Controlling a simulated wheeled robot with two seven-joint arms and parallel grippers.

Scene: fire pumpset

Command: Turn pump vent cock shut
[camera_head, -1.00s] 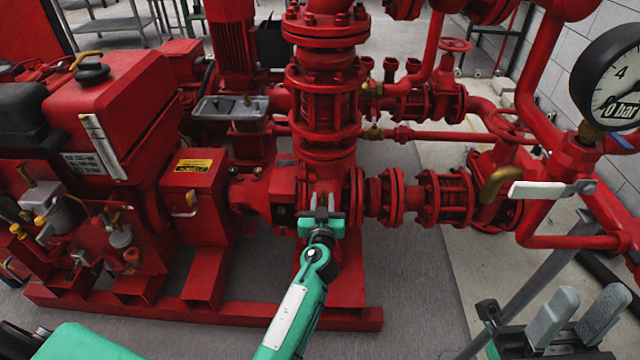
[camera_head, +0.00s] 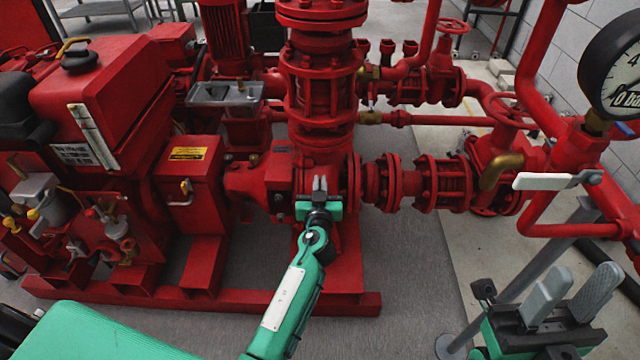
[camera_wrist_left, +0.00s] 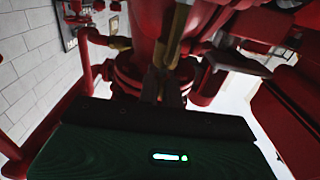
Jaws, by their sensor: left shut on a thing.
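My left gripper (camera_head: 320,184) is at the lower front of the red pump casing (camera_head: 283,180), below the vertical flanged pipe. Its two narrow grey fingers are close together and point at the casing. In the left wrist view the fingers (camera_wrist_left: 164,88) are shut, with a brass-coloured piece (camera_wrist_left: 178,38) at their tips, which looks like the vent cock. In the head view the cock is hidden behind the gripper, so its handle angle cannot be told. My right gripper (camera_head: 576,292) is open and empty at the lower right, with its two broad grey fingers apart.
A pressure gauge (camera_head: 615,75) and a white lever handle (camera_head: 545,181) are at the right, above my right gripper. A red engine (camera_head: 105,90) stands at the left. A red base frame (camera_head: 190,302) runs along the front. Grey floor (camera_head: 410,285) is clear between the arms.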

